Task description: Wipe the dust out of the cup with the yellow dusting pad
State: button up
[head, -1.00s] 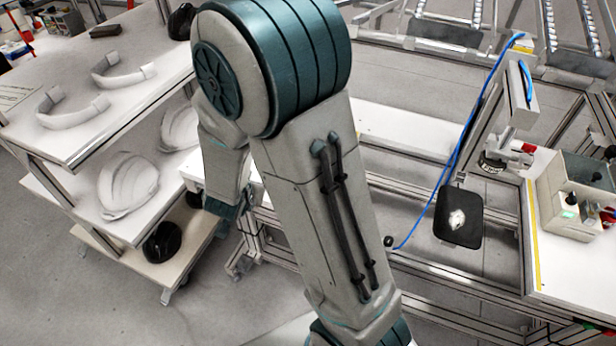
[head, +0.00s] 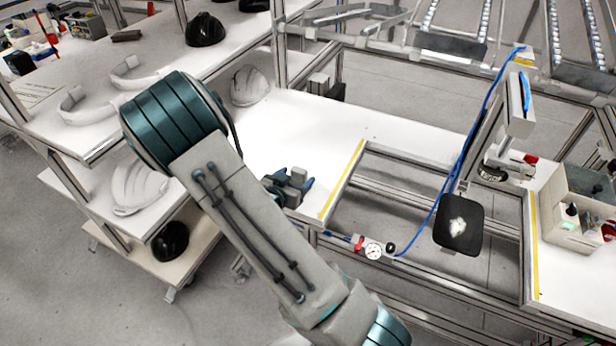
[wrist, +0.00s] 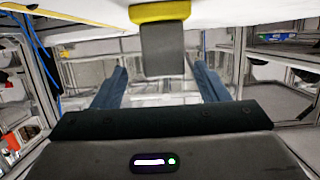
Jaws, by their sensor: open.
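The yellow dusting pad (wrist: 165,12) shows at the top of the wrist view, against a white surface. Its grey block-like handle (wrist: 163,50) points toward my gripper. My gripper (wrist: 160,74) is open, with one blue finger on each side of the handle and visible gaps between. In the head view my gripper (head: 294,180) is low over the white worktop, left of the yellow strip. The pad's yellow part is hidden there. A black square-rimmed cup (head: 446,238) with a whitish dust patch (head: 458,228) in it hangs at the right, well apart from my gripper.
A post-mounted fixture (head: 512,105) with a blue hose stands beside the cup. A pressure gauge (head: 373,250) is on the frame's near edge. A control box (head: 580,205) stands at right. Shelves with helmet shells (head: 140,185) are at left. The worktop behind my gripper looks clear.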

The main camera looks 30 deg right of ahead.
aim_at(302, 169)
jog(key=shift+w+d, duration=0.2)
jog(key=shift+w, duration=0.2)
jog(key=p+x, duration=0.1)
jog(key=x, duration=0.3)
jog(key=shift+w+d+f, duration=0.15)
jog(key=shift+w+d, duration=0.05)
jog(key=shift+w, duration=0.05)
jog(key=shift+a, duration=0.1)
jog(key=c, duration=1.2)
jog(key=shift+o, duration=0.2)
